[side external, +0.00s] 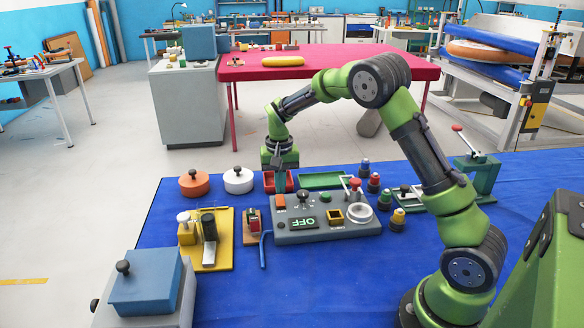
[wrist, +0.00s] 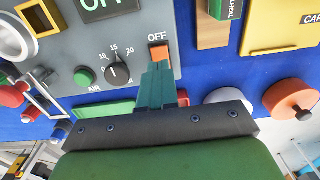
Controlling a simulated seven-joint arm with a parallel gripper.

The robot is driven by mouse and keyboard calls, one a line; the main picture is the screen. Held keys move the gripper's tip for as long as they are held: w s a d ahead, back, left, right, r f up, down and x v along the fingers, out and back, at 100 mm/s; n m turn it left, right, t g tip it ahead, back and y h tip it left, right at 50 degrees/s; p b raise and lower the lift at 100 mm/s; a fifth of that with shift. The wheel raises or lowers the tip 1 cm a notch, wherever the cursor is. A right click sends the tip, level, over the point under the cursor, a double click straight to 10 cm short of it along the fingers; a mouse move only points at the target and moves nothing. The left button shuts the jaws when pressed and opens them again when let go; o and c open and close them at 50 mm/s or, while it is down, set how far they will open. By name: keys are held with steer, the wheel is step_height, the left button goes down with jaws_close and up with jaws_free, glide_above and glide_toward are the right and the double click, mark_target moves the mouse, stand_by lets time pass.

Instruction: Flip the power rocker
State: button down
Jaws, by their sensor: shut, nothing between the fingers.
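The power rocker (wrist: 159,52) is a small orange switch on the grey control panel (wrist: 192,75), with the word OFF printed beside it. In the side view the orange rocker (side external: 279,201) is at the panel's back left corner. My gripper (wrist: 158,66) is shut and empty, its teal fingertips overlapping the rocker's edge in the wrist view. In the side view my gripper (side external: 279,189) points down just behind the rocker; I cannot tell whether it touches. A display (side external: 304,223) on the panel reads OFF in green.
The blue cloth in front is mostly clear.

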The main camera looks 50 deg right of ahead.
mark_target(280, 203)
steer(key=shift+r, duration=1.85)
steer(key=s+a+r+n+t, duration=0.1)
steer(key=s+a+r, duration=0.3)
steer(key=s, duration=0.4)
steer(key=s+a+r+n+t+y, duration=0.1)
steer(key=s+a+r+n+t, duration=0.1)
steer(key=s, duration=0.6)
steer(key=s+a+r+n+t+y, duration=0.1)
steer(key=s+a+r+n+t, duration=0.1)
steer(key=s+a+r+t, duration=0.2)
steer(key=s+a+r, duration=0.3)
steer(key=s, duration=0.1)
steer(key=shift+a, duration=0.3)
